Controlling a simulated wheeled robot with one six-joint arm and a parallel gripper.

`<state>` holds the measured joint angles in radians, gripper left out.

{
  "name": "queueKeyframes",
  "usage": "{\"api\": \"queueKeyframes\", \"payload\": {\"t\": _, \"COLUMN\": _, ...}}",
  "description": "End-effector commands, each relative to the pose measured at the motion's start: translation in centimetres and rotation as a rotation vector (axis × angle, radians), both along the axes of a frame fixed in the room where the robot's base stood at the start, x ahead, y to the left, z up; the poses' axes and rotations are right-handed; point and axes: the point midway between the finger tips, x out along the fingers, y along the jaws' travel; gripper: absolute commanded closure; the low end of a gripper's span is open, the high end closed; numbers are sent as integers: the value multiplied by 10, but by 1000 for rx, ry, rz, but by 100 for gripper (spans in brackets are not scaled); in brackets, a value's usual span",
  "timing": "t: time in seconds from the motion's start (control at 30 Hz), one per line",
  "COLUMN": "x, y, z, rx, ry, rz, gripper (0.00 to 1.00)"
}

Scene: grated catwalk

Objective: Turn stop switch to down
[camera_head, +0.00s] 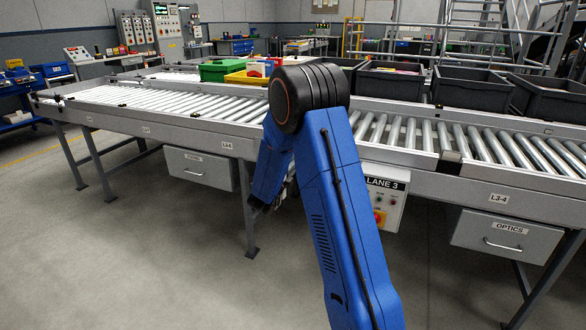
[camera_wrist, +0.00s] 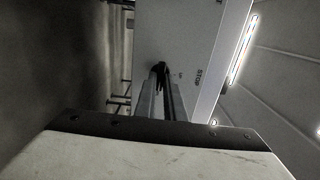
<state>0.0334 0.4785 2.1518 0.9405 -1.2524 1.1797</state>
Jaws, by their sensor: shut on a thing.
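The white LANE 3 control box (camera_head: 392,210) hangs under the conveyor's front rail, partly hidden behind my blue arm in the head view. In the wrist view its pale panel face (camera_wrist: 182,40) fills the upper middle, with a sideways STOP label. My gripper (camera_wrist: 161,78) reaches to this panel beside the label. Its fingers are shut on the small dark stop switch (camera_wrist: 159,68). The switch is mostly covered by the fingertips, so I cannot tell its position.
The roller conveyor (camera_head: 487,189) runs across above the box. An OPTICS drawer (camera_head: 507,235) hangs to the right and another drawer (camera_head: 198,169) to the left. Conveyor legs stand left of my arm. The floor in front is clear.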

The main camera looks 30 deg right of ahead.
Motion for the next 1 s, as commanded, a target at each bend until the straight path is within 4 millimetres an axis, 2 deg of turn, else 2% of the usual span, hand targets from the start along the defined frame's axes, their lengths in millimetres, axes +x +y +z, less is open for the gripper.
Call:
{"api": "queueKeyframes", "payload": {"t": 0.27, "x": -2, "y": 0, "z": -3, "rx": 2, "ry": 4, "rz": -2, "gripper": 100}}
{"api": "queueKeyframes", "payload": {"t": 0.3, "x": -2, "y": 0, "z": -3, "rx": 2, "ry": 4, "rz": -2, "gripper": 88}}
{"api": "queueKeyframes", "payload": {"t": 0.37, "x": -2, "y": 0, "z": -3, "rx": 2, "ry": 4, "rz": -2, "gripper": 74}}
{"api": "queueKeyframes", "payload": {"t": 0.4, "x": -1, "y": 0, "z": -2, "rx": 2, "ry": 4, "rz": -2, "gripper": 72}}
{"api": "queueKeyframes", "payload": {"t": 0.77, "x": -3, "y": 4, "z": -1, "rx": 1, "ry": 2, "rz": 0, "gripper": 72}}
{"api": "queueKeyframes", "payload": {"t": 1.0, "x": -23, "y": 32, "z": 0, "rx": 2, "ry": 1, "rz": 3, "gripper": 72}}
